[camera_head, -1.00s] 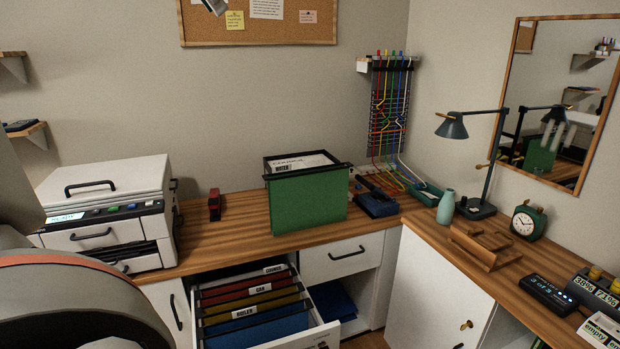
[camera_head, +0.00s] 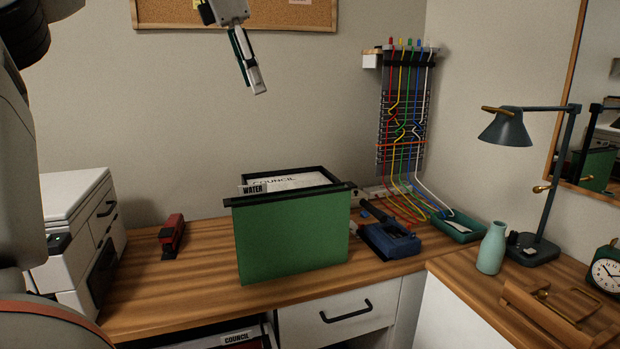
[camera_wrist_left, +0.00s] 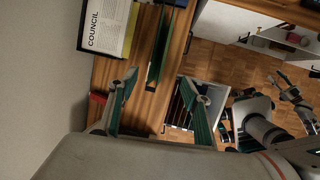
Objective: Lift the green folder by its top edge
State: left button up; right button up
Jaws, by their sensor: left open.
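The green folder (camera_head: 292,236) stands upright on the wooden desk, in front of a dark holder with white papers marked COUNCIL and a WATER tab. A dark rail runs along its top edge. In the left wrist view the green folder (camera_wrist_left: 161,45) shows from above as a narrow strip. My left gripper (camera_head: 252,78) is high above the folder, pointing down, empty and apart from it. In the left wrist view its two fingers (camera_wrist_left: 160,86) are spread apart. Part of my other arm seems to show at the right of that view, too small to judge its jaws.
A white printer (camera_head: 75,230) and a red stapler (camera_head: 172,237) stand left of the folder. A blue hole punch (camera_head: 390,241) sits close on its right, with cables (camera_head: 404,140) behind. A lamp (camera_head: 508,130) and a vase (camera_head: 492,248) are further right. An open file drawer lies below the desk.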

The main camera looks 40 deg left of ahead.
pick_arm(q)
jog(key=w+f+g+b, duration=0.25)
jog(key=w+f, duration=0.25)
jog(key=f, duration=0.6)
jog(key=w+f+g+b, duration=0.1)
jog(key=w+f+b, duration=0.25)
jog(key=f, duration=0.75)
jog(key=b, duration=0.2)
send_over(292, 216)
jog(key=w+a, duration=0.1)
jog(key=w, duration=0.1)
notch_tip(292, 216, down, 6)
jog(key=shift+s+a+f+g, duration=0.1)
jog(key=shift+f+g, duration=0.1)
jog(key=shift+f, duration=0.2)
jog(key=shift+s+a+f+g, duration=0.1)
jog(key=shift+f+g, duration=0.05)
jog(key=shift+f, duration=0.25)
notch_tip(292, 216, down, 6)
jog(key=shift+s+a+r+b, duration=0.15)
jog(key=shift+r+b, duration=0.1)
jog(key=shift+b, duration=0.85)
jog(key=shift+f, duration=0.45)
jog(key=shift+r, duration=0.1)
pick_arm(e)
jog(key=s+a+f+m+y, duration=0.1)
jog(key=a+f+m, duration=0.2)
jog(key=a+m, duration=0.1)
jog(key=shift+a+f, duration=0.2)
jog(key=shift+a, duration=0.5)
